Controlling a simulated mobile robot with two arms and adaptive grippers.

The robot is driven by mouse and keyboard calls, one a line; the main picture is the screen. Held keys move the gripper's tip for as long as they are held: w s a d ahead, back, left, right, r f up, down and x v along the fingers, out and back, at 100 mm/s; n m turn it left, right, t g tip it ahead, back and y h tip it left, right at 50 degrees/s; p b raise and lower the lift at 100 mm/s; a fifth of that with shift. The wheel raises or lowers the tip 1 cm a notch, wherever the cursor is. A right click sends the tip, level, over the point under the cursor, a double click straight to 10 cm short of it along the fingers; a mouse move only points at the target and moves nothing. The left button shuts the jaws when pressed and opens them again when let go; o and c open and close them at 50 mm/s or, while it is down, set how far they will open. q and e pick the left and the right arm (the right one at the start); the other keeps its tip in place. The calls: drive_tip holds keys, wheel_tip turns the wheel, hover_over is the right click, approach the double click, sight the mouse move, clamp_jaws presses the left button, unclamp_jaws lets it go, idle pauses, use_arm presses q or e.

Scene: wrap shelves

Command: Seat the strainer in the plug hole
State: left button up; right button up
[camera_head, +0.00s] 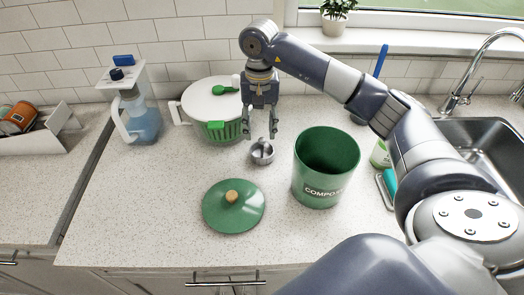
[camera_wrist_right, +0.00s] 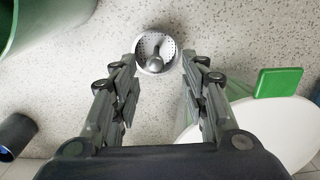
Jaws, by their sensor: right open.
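The strainer (camera_head: 262,152) is a small metal basket standing on the speckled counter between the compost bin and the salad spinner. In the right wrist view the strainer (camera_wrist_right: 156,52) shows its perforated rim and a central knob. My right gripper (camera_head: 260,134) is open and empty, pointing down over the strainer. In the right wrist view the strainer lies just ahead of the gap between the fingertips (camera_wrist_right: 158,62). The sink (camera_head: 490,140) is at the right edge, partly behind my right arm; its plug hole is hidden. My left gripper is not in view.
A green compost bin (camera_head: 312,180) stands right of the strainer, its green lid (camera_head: 215,212) in front. A white and green salad spinner (camera_head: 196,104) and a blue water jug (camera_head: 143,118) stand to the left. A faucet (camera_head: 459,88) rises behind the sink. The front-left counter is clear.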

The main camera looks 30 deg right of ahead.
sight(262, 139)
drive_tip(key=f, duration=0.1)
drive_tip(key=f+p, duration=0.2)
drive_tip(key=shift+s+d+f, duration=0.25)
drive_tip(key=shift+f, duration=0.7)
drive_tip(key=shift+c, duration=1.4)
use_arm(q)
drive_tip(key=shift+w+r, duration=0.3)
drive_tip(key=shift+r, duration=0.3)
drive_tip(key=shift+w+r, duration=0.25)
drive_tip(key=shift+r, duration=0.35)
use_arm(e)
clamp_jaws()
